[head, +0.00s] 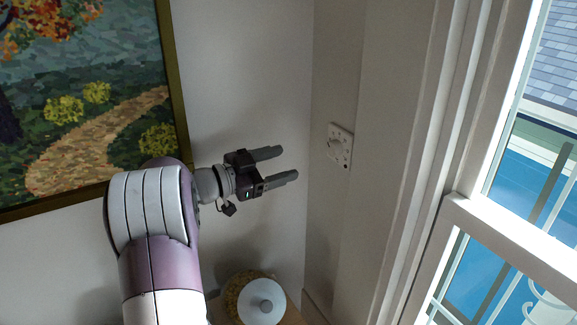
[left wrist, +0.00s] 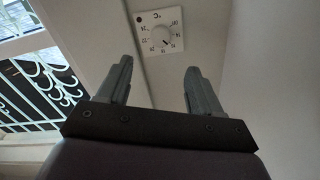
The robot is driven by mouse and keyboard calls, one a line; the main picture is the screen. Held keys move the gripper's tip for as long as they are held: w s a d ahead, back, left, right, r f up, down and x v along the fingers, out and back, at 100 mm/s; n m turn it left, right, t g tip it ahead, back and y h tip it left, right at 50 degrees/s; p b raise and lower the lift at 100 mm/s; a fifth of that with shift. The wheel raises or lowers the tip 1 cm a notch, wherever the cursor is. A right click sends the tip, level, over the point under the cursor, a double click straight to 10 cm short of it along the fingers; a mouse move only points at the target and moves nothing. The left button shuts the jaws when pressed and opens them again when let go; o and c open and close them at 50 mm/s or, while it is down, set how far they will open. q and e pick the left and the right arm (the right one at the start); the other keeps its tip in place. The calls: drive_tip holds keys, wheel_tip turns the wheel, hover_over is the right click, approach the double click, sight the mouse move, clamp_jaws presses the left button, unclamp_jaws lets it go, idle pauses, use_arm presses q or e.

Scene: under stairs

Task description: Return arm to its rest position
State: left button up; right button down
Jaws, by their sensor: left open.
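My left gripper (head: 279,166) is open and empty, raised near the corner of the walls, with its fingers pointing right in the head view. In the left wrist view its two fingers (left wrist: 158,85) are spread apart with nothing between them. A white thermostat dial (head: 340,146) is on the wall to the right of the fingertips, with a visible gap in the head view. The dial also shows beyond the fingers in the left wrist view (left wrist: 162,34). My left arm (head: 152,235) comes up from the bottom left. My right gripper is in neither view.
A framed landscape painting (head: 80,120) hangs on the wall behind my left arm. A lidded jar (head: 262,303) stands on a wooden surface below the gripper. A white-framed window (head: 500,240) is at the right. The wall between painting and corner is bare.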

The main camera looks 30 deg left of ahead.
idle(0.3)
use_arm(q)
drive_tip(key=w+d+f+n+g+y+b, duration=0.1)
drive_tip(key=w+d+f+n+y+b, duration=0.25)
drive_tip(key=f+n+y, duration=0.55)
drive_tip(key=s+d+f+g+y, duration=0.1)
drive_tip(key=s+d+f+g, duration=0.35)
drive_tip(key=f, duration=0.35)
drive_tip(key=s+d+f+g, duration=0.4)
drive_tip(key=s+f, duration=0.1)
drive_tip(key=s, duration=0.5)
drive_tip(key=s+d+f+n+g+h+b, duration=0.1)
drive_tip(key=s+d+f+g, duration=0.4)
drive_tip(key=s, duration=0.5)
drive_tip(key=shift+d, duration=0.25)
drive_tip(key=shift+f, duration=0.1)
